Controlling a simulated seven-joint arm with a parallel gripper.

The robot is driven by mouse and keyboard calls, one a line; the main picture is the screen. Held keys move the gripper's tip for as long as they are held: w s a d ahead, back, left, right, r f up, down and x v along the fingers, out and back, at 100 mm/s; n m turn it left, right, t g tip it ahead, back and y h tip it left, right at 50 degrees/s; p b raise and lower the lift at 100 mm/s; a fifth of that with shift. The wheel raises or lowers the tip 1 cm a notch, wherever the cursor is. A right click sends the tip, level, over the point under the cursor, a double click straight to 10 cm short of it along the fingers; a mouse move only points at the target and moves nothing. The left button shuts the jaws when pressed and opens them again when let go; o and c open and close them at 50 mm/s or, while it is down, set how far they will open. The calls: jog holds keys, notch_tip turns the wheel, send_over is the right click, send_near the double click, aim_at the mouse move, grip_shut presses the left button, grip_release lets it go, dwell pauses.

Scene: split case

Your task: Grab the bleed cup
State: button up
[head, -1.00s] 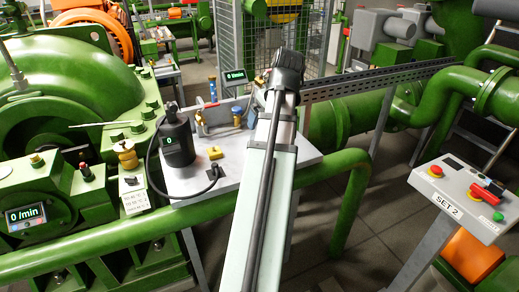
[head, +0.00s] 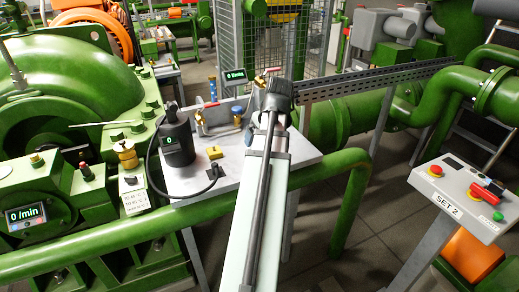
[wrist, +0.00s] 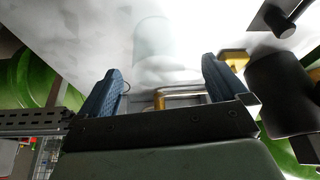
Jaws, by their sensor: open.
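My gripper (wrist: 162,78) is open, with its two blue fingers apart and nothing held between them. A pale, see-through cup shape (wrist: 152,38), which looks like the bleed cup, shows faintly against the light tabletop, ahead of the fingers. A bent brass pipe (wrist: 182,93) shows between the fingers, close to the gripper's front edge. In the head view my dark wrist (head: 279,95) is over the right part of the small grey table (head: 228,178).
A black cylinder (head: 177,140) with a display and cable stands on the table's left. A yellow block (head: 214,152), brass fittings (head: 201,120) and a blue-topped container (head: 237,113) are also there. A perforated rail (head: 380,77) and green pipes (head: 345,190) lie right of the table.

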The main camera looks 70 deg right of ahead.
jog(key=shift+x, duration=2.6)
jog(key=shift+s+d, duration=0.1)
jog(key=shift+s, duration=0.05)
jog(key=c, duration=1.1)
